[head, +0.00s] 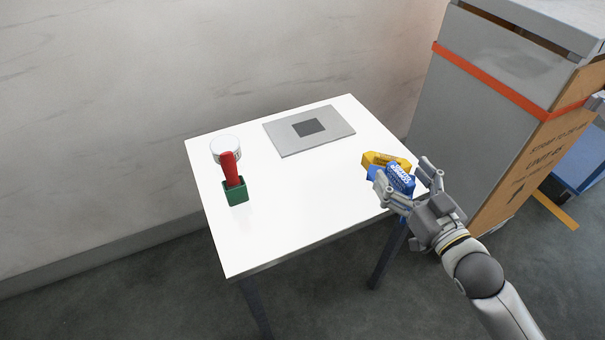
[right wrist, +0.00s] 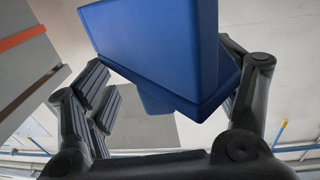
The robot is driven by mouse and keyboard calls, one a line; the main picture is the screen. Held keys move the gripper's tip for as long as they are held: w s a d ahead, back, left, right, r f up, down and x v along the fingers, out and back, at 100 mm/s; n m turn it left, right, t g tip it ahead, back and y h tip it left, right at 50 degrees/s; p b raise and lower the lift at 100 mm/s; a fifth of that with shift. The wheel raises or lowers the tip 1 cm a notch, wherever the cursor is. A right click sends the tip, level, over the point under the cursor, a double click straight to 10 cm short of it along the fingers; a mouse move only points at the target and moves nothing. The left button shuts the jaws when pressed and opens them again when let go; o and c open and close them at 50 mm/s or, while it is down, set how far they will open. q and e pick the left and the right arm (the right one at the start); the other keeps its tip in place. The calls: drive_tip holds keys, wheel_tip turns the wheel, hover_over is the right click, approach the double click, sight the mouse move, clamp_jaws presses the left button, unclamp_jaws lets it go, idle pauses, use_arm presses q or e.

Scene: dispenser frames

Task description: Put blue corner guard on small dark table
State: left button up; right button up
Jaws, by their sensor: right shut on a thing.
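The blue corner guard (head: 400,180) is in my right gripper (head: 403,174), over the right edge of the white table. The right wrist view also shows the blue corner guard (right wrist: 160,45) large, between the fingers of my right gripper, which is shut on it. In the head view a yellow piece (head: 386,160) shows just behind the blue guard. Whether the guard touches the tabletop or the yellow piece is not clear. No small dark table can be made out. My left gripper is out of view.
The white table (head: 290,215) bears a grey plate with a dark square (head: 340,138), a green holder (head: 236,192) with a red-handled thing (head: 231,168), and a round white item (head: 224,143). A large grey and brown crate (head: 480,100) stands at right. The table's front middle is clear.

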drive_tip(key=w+d+b, duration=0.3)
drive_tip(key=w+d, duration=0.3)
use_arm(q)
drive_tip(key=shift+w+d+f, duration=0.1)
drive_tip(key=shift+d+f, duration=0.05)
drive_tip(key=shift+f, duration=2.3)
use_arm(e)
drive_tip(key=shift+w+a+f, duration=0.75)
drive_tip(key=shift+a+f, duration=1.2)
drive_tip(key=shift+a, duration=0.25)
drive_tip(key=shift+w+a+f, duration=0.7)
drive_tip(key=shift+a+f, duration=1.25)
drive_tip(key=shift+a, duration=0.2)
drive_tip(key=shift+w+a+f, duration=0.75)
drive_tip(key=shift+a+f, duration=1.2)
drive_tip(key=shift+a, duration=0.25)
drive_tip(key=shift+f, duration=0.15)
drive_tip(key=o, duration=1)
drive_tip(key=shift+c, duration=0.2)
